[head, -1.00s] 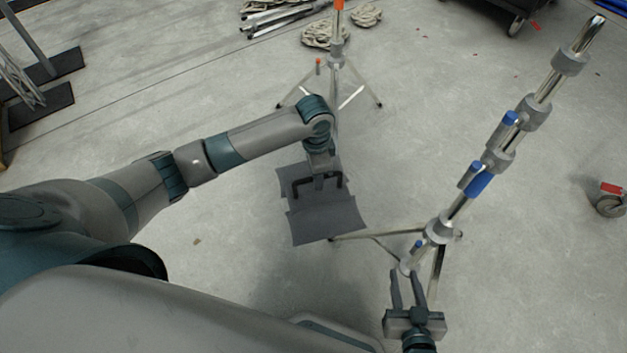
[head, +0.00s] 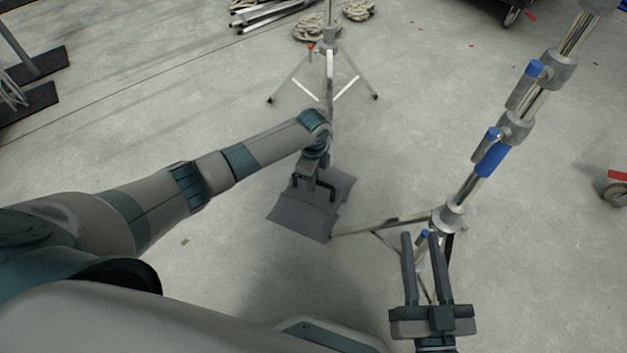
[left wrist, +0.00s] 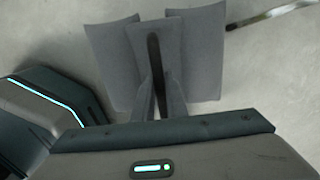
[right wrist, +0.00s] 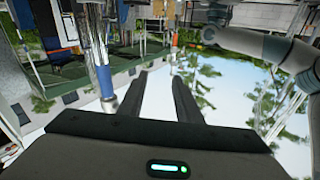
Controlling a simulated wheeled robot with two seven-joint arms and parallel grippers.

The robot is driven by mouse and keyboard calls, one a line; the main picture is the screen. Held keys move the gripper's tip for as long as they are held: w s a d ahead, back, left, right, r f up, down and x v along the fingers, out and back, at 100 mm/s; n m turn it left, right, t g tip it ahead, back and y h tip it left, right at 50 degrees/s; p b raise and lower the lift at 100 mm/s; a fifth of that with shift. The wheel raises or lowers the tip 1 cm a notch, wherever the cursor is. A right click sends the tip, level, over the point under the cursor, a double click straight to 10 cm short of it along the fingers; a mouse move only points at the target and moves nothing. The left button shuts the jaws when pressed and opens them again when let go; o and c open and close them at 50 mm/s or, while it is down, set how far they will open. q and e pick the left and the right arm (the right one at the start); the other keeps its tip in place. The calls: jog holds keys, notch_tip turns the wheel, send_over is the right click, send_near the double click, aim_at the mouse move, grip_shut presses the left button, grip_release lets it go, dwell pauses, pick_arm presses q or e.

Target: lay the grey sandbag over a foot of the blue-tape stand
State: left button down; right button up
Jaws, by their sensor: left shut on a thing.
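The grey sandbag (head: 300,217) hangs by its dark handle from my left gripper (head: 316,186), which is shut on that handle. In the left wrist view its two grey halves (left wrist: 200,58) spread either side of the handle. The blue-tape stand (head: 492,160) stands at right, with blue tape on its tilted-looking pole. One foot (head: 375,226) reaches left, its tip close to the bag's lower right edge; this foot shows in the left wrist view (left wrist: 270,15). I cannot tell whether they touch. My right gripper (head: 420,236) is open and empty, in front of the stand's base.
An orange-marked stand (head: 330,47) stands behind the bag, its legs spread. Coiled rope (head: 317,27) and metal poles (head: 265,14) lie at the back. A caster wheel (head: 614,192) is at the right edge. The floor left of the bag is mostly clear.

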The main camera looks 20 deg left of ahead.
pick_arm(q)
jog(key=shift+w+f, duration=0.1)
jog(key=shift+w, duration=0.2)
pick_arm(e)
jog(key=shift+s+r, duration=0.15)
jog(key=shift+r, duration=0.3)
pick_arm(q)
jog(key=shift+f, duration=0.1)
pick_arm(e)
jog(key=shift+r+t, duration=0.25)
jog(key=shift+t, duration=0.05)
